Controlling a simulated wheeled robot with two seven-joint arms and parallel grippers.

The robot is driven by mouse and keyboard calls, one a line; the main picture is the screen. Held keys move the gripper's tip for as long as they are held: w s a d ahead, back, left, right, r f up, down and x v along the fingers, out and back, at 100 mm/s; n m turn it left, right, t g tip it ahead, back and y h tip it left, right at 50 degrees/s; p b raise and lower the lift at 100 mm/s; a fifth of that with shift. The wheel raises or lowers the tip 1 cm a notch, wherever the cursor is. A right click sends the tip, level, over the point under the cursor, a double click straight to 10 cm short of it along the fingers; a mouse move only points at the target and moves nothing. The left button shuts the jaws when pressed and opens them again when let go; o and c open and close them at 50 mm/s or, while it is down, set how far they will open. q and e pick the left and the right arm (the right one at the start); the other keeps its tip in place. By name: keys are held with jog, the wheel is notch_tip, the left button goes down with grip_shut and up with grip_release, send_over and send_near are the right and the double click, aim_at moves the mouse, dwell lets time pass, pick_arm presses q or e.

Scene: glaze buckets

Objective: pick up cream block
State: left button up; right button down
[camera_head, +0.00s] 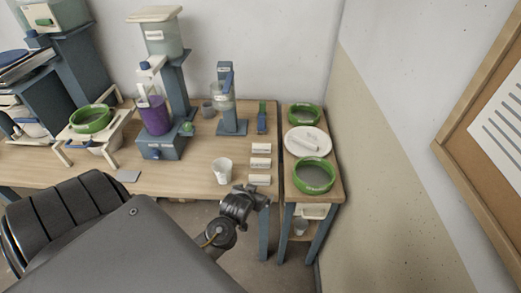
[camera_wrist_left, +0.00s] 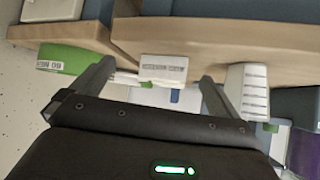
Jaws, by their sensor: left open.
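Several cream blocks lie in a row near the right end of the wooden table. The nearest cream block (camera_head: 259,180) is by the front edge. Behind it lie a middle block (camera_head: 260,162) and a far block (camera_head: 260,148). My left gripper (camera_head: 252,193) is open and empty, just off the table's front edge beside the nearest block. In the left wrist view a cream block with a dark label (camera_wrist_left: 163,68) shows between the two spread fingers, apart from both. My right gripper is not in view.
A white cup (camera_head: 222,170) stands left of the blocks; it also shows in the left wrist view (camera_wrist_left: 248,92). The side table at right holds green-rimmed sieves (camera_head: 315,176) and a white plate (camera_head: 293,151). A purple bucket (camera_head: 155,117) stands further left.

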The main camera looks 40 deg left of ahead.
pick_arm(q)
jog(key=n+t+y, duration=0.1)
jog(key=n+y, duration=0.1)
send_near(260, 160)
jog(key=shift+x, duration=1.1)
jog(key=shift+w+a+f, duration=0.2)
jog(key=shift+w+f, duration=0.05)
jog(key=shift+w+p, duration=0.15)
jog(key=shift+p, duration=0.25)
jog(key=p+x, duration=0.1)
jog(key=x, duration=0.3)
jog(key=shift+w+a+f, duration=0.1)
jog(key=shift+w+f, duration=0.15)
jog(key=shift+w, duration=0.05)
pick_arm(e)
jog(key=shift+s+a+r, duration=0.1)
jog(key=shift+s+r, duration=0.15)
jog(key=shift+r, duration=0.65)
pick_arm(q)
jog(key=c, duration=1)
